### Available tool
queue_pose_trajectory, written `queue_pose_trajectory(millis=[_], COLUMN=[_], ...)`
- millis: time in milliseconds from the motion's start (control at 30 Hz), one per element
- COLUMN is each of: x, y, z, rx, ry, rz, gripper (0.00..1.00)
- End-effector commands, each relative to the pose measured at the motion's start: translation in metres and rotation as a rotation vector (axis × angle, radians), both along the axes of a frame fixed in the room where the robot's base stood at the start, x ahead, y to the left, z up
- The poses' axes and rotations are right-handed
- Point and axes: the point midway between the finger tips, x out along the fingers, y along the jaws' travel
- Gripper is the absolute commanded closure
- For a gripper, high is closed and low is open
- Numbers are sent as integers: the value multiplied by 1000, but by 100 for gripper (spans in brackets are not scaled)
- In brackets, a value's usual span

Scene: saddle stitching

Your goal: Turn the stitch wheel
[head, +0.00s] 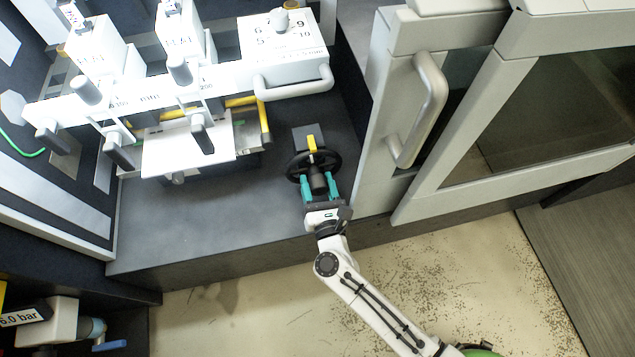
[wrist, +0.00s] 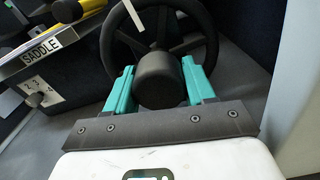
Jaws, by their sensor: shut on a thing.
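The stitch wheel (head: 293,166) is a black handwheel on a small grey block, on the dark machine deck in the head view. A yellow mark shows at its top. In the wrist view the wheel's rim (wrist: 209,50) and spokes fill the upper middle, with a thick black hub knob (wrist: 158,78) facing me. My gripper (head: 319,187) has teal fingers. In the wrist view my gripper (wrist: 158,88) has one finger on each side of the hub knob, shut on it. The far side of the knob is hidden.
A grey door handle (head: 432,110) and cabinet frame stand close on the right. A white stitching unit with black levers (head: 200,135) is on the left. A "SADDLE" label (wrist: 41,50) shows left of the wheel. The deck in front of the white unit is clear.

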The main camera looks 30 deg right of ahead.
Motion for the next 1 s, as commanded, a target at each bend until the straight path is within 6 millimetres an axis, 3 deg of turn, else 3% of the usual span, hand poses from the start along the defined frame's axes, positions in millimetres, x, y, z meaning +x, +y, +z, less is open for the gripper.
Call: queue_pose_trajectory(millis=[133,700,733,933,1000], x=[0,0,0,0,0], y=[0,0,0,0,0], z=[0,1,1,0,0], rx=[0,89,89,89,89], ry=[0,-30,-30,-30,-29], rz=[0,0,0,0,0], gripper=[100,100,45,26,25])
